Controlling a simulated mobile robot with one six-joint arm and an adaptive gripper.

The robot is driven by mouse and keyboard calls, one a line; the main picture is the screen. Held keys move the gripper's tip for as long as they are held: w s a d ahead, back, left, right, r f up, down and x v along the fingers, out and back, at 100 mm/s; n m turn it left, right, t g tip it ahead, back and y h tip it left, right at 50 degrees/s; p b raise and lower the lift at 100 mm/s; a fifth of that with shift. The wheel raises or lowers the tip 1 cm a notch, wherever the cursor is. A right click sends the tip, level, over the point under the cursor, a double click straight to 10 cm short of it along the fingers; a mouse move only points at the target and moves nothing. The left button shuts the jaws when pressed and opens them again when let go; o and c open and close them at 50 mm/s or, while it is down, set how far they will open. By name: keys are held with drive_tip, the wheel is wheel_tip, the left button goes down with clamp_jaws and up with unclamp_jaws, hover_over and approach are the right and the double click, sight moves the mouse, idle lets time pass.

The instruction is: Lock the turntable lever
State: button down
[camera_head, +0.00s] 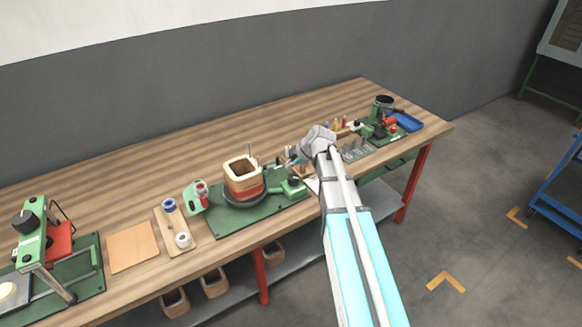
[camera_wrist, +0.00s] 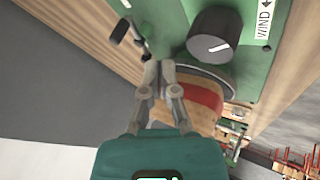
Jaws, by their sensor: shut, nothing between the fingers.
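In the wrist view the turntable lever (camera_wrist: 131,36) is a thin metal rod with black ends, standing on the green base (camera_wrist: 255,60). My gripper (camera_wrist: 160,66) is shut and empty. Its fingertips appear just beside the lever's lower end; I cannot tell whether they touch it. The turntable (camera_wrist: 214,78) is a dark disc carrying a wooden coil former with a red winding (camera_wrist: 203,94), partly hidden behind my fingers. In the head view the former (camera_head: 243,182) stands on the turntable; the lever is not clearly distinguishable there.
A dark knob with a white mark (camera_wrist: 215,32) and a "WIND" label (camera_wrist: 264,20) are close to my fingers. On the wooden bench (camera_head: 110,190), a spool board (camera_head: 176,229) lies left of the turntable, and small tools and a blue tray (camera_head: 408,122) lie right.

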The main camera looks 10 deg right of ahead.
drive_tip(key=b+x, duration=0.3)
drive_tip(key=x, duration=0.1)
drive_tip(key=shift+f, duration=0.2)
drive_tip(key=shift+w+a+r, duration=0.1)
drive_tip(key=shift+w+r, duration=0.1)
drive_tip(key=shift+w, duration=1.8)
drive_tip(key=shift+a, duration=0.4)
drive_tip(key=shift+d, duration=0.35)
drive_tip(key=shift+w+a, duration=0.1)
drive_tip(key=shift+w, duration=0.05)
